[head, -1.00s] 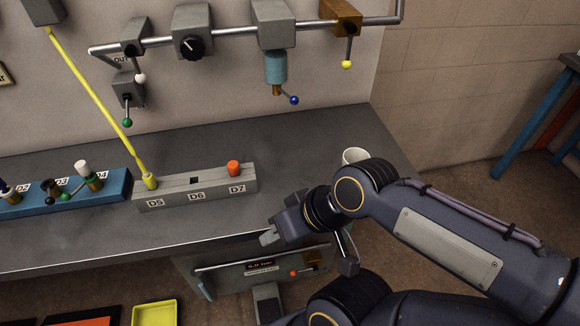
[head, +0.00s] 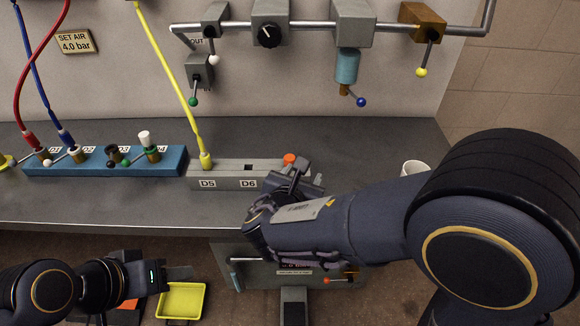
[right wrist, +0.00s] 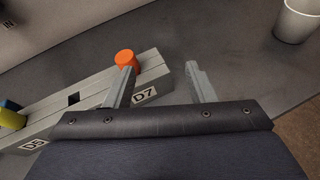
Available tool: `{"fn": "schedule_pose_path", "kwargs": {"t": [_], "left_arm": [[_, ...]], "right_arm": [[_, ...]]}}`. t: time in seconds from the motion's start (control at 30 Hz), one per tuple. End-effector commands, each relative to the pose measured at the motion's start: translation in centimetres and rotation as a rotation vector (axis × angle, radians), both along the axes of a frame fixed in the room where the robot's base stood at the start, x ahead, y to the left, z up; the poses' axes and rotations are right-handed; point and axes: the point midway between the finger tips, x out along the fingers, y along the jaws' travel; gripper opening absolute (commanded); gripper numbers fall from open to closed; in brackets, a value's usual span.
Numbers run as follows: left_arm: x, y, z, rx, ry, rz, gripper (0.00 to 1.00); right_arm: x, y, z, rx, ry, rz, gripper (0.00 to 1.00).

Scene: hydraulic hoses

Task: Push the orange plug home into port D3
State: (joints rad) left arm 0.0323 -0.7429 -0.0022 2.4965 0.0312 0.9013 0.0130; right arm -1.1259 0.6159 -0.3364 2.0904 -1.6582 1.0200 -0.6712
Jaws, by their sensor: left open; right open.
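The orange plug (head: 289,159) stands upright at the D7 end of the grey block (head: 223,183). The right wrist view also shows the plug (right wrist: 126,60), just behind the tip of one finger. My right gripper (right wrist: 160,72) is open and empty, its fingers spread beside the plug and over the table. In the head view the right gripper (head: 306,180) covers the D7 label. Port D3 (head: 113,154) is on the blue block (head: 88,172); small levers crowd it, so its opening is unclear. My left gripper (head: 182,277) is open and empty, low in front of the table.
A yellow plug (head: 205,160) with its hose sits in D5; D6 (head: 248,167) is an empty square hole. Red and blue hoses rise at the left. A white cup (head: 415,168) stands at right. A yellow tray (head: 181,301) lies below.

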Motion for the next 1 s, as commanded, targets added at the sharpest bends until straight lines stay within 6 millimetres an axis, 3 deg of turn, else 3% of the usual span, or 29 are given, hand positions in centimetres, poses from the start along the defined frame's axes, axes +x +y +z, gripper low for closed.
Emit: {"fn": "schedule_pose_path", "kwargs": {"t": [0.03, 0.17, 0.7, 1.0], "left_arm": [[0.0, 0.0, -0.1, 0.0, 0.0, 0.0, 0.47], [0.0, 0.0, -0.2, 0.0, 0.0, 0.0, 0.47], [0.0, 0.0, 0.3, 0.0, 0.0, 0.0, 0.47], [0.0, 0.0, 0.3, 0.0, 0.0, 0.0, 0.47]], "right_arm": [[0.0, 1.7, -0.1, -0.06, -0.023, 0.06, 0.5], [0.5, 3.6, 0.0, -0.138, -0.056, 0.135, 0.5], [6.9, 2.7, -2.2, -0.139, -0.058, 0.138, 0.5], [7.4, 2.7, -2.4, -0.137, -0.058, 0.14, 0.5]]}}
